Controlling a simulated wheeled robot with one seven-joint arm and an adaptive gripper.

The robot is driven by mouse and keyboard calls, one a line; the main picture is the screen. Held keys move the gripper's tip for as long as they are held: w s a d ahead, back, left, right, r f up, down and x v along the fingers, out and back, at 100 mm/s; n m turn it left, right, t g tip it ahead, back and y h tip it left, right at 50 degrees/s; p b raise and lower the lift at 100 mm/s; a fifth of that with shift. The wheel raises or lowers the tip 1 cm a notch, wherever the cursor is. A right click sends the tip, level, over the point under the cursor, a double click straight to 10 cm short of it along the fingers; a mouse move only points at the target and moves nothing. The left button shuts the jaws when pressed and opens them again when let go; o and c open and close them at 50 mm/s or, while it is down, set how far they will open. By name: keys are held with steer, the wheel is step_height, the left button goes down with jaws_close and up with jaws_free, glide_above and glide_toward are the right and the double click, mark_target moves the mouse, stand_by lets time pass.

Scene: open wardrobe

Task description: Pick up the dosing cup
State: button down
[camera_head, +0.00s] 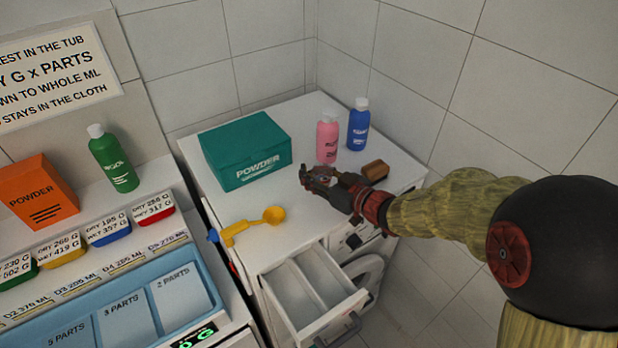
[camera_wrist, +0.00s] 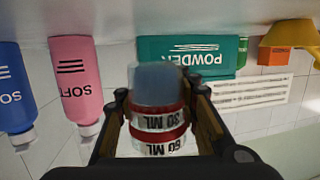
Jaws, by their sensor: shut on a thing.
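The dosing cup (camera_wrist: 158,122) is in the middle of the wrist view, a pale cup with red bands and "30 ML" and "60 ML" marks that appear upside down. A blurred blue-grey part is at its far end. My gripper (camera_wrist: 157,104) is shut on it, with one finger on each side. In the head view my gripper (camera_head: 318,181) is over the white cabinet top, in front of the teal powder box (camera_head: 235,152) and pink bottle (camera_head: 327,138). The cup is mostly hidden there, and I cannot tell whether it touches the top.
A blue bottle (camera_head: 358,125) stands behind my gripper, and a brown block (camera_head: 375,170) lies close to its right. An open drawer (camera_head: 312,290) juts out below. White tiled walls close the back.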

mark_target(323, 164)
steer(key=s+d+r, duration=0.1)
steer(key=r, duration=0.1)
steer(key=s+d+r+p, duration=0.1)
steer(key=r, duration=0.1)
steer(key=s+d+r+p, duration=0.1)
steer(key=r, duration=0.1)
steer(key=shift+s+d+r, duration=0.2)
steer(key=shift+s+d, duration=0.05)
steer(key=shift+s, duration=0.15)
steer(key=r+p+v, duration=0.1)
steer(key=p+v, duration=0.1)
steer(key=v, duration=0.7)
steer(key=shift+s+a+r, duration=0.25)
steer(key=shift+a, duration=0.1)
stand_by(0.3)
